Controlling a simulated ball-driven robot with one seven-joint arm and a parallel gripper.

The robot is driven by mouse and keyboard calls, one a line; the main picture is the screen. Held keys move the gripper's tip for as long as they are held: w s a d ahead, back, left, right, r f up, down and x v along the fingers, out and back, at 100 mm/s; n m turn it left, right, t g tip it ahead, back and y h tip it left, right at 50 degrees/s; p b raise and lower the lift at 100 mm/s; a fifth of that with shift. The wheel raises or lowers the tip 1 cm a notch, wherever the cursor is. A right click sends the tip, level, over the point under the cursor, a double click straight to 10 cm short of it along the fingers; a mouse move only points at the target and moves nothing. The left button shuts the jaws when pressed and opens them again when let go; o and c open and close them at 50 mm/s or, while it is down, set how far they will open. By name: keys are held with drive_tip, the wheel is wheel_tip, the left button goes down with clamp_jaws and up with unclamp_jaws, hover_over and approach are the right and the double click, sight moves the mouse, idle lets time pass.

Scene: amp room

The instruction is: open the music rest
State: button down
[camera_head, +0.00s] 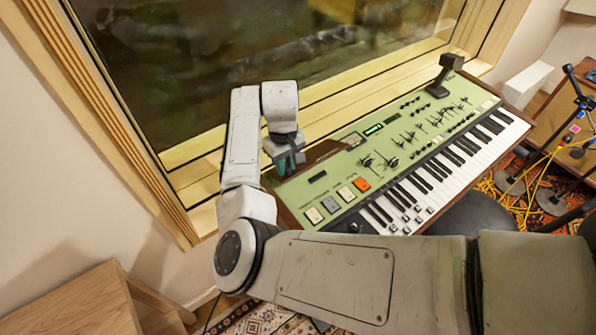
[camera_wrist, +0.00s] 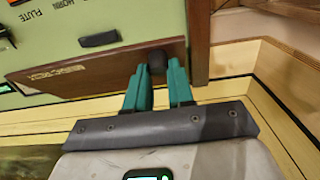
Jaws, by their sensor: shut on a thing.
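The music rest (camera_wrist: 85,68) is a thin brown wooden panel along the back edge of the green keyboard (camera_head: 375,145). In the wrist view it lies close to the green top panel, with a dark knob (camera_wrist: 157,60) near its right end. My gripper (camera_wrist: 158,68) has teal fingers on either side of this knob and is shut on it. In the head view my gripper (camera_head: 287,163) is at the keyboard's back left corner, and a brown strip of the rest (camera_head: 323,149) shows beside it. The knob is hidden there.
A window with a wooden frame and sill (camera_head: 335,110) runs close behind the keyboard. A black device (camera_head: 445,75) stands at its far end. A wooden cabinet (camera_head: 75,305) is at lower left. Cables and stands (camera_head: 545,190) lie at right.

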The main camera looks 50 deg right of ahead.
drive_tip(key=shift+w+d+r+p, duration=0.15)
drive_tip(key=shift+w+r+p, duration=0.15)
drive_tip(key=shift+w, duration=0.2)
drive_tip(key=shift+w+d+r+p, duration=0.15)
drive_tip(key=shift+w+r, duration=0.15)
drive_tip(key=shift+w, duration=0.2)
drive_tip(key=shift+w+d+r+p, duration=0.1)
drive_tip(key=shift+w+d+p, duration=0.1)
drive_tip(key=shift+w, duration=0.3)
drive_tip(key=shift+w+d+r+p, duration=0.1)
drive_tip(key=shift+w+p, duration=0.1)
drive_tip(key=shift+w, duration=0.25)
drive_tip(key=shift+w+d+f+b, duration=0.15)
drive_tip(key=shift+w+d+b, duration=0.1)
drive_tip(key=shift+w, duration=0.65)
drive_tip(key=shift+w+d+f+b, duration=0.1)
drive_tip(key=shift+w+d+b, duration=0.15)
drive_tip(key=shift+w, duration=0.65)
drive_tip(key=c, duration=1.9)
unclamp_jaws()
drive_tip(key=shift+w, duration=0.2)
drive_tip(key=shift+o, duration=0.9)
drive_tip(key=o, duration=0.7)
drive_tip(key=shift+s+r, duration=0.1)
drive_tip(key=shift+o, duration=0.2)
wheel_tip(320, 180, up, 11)
drive_tip(key=shift+b, duration=0.35)
